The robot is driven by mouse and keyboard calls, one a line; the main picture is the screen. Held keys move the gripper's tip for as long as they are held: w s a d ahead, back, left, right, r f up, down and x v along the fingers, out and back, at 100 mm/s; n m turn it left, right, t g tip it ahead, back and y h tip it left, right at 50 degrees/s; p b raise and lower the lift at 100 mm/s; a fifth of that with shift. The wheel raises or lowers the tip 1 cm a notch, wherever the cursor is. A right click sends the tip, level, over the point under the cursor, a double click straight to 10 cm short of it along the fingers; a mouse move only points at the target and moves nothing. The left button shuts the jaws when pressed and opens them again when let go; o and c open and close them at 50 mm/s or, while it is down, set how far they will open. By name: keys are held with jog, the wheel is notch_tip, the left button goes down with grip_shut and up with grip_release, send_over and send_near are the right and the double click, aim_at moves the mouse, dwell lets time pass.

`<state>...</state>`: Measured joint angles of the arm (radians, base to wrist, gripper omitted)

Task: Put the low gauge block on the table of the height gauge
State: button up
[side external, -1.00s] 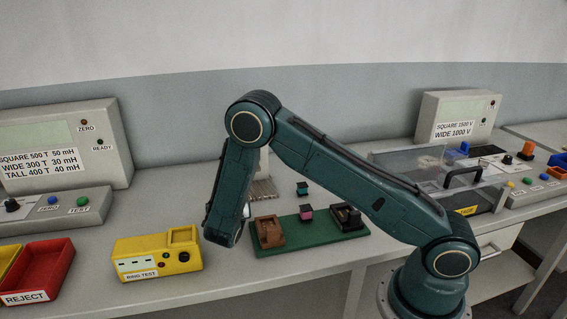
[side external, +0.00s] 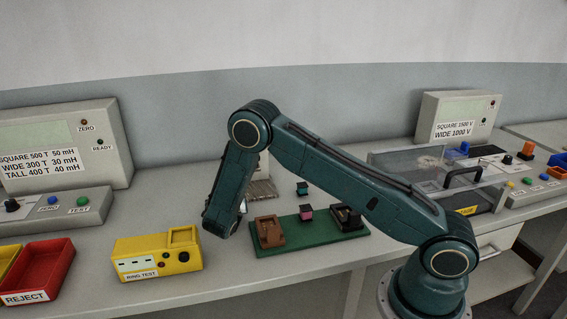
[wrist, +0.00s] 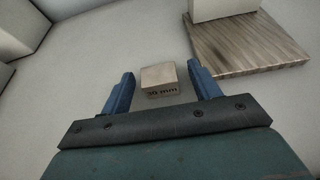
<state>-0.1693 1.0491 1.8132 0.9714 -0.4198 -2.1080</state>
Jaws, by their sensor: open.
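A small pale gauge block (wrist: 159,78) lies on the bench in the wrist view. My gripper (wrist: 162,72) is open, with one blue finger on each side of the block and a gap on both sides. The streaked grey-brown plate (wrist: 245,45) at the upper right has a white upright (wrist: 222,8) at its back and looks like the height gauge's table. The plate partly shows in the side view (side external: 262,190) behind my arm. My arm hides the block and gripper fingers there.
A green board (side external: 310,233) with small fixtures stands in front of the plate. A yellow ring tester (side external: 157,256) and a red reject bin (side external: 38,268) are to the left. Pale boxes edge the wrist view's upper left.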

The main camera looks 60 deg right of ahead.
jog(key=c, duration=1.3)
jog(key=shift+r, duration=0.1)
notch_tip(320, 180, up, 20)
jog(key=shift+f, duration=0.1)
jog(key=shift+a, duration=0.1)
dwell(0.5)
jog(key=s+a+f+n+t+y, duration=0.1)
jog(key=s+a+n+y, duration=0.1)
jog(key=s+a, duration=0.1)
jog(key=s+a+f+n+t+y, duration=0.1)
jog(key=s+a, duration=0.3)
jog(key=s+a+f+n+t+y, duration=0.1)
jog(key=s+a+n+y, duration=0.1)
jog(key=s+a, duration=0.1)
jog(key=shift+s+a+f+n+y, duration=0.25)
jog(key=shift+n+y, duration=0.05)
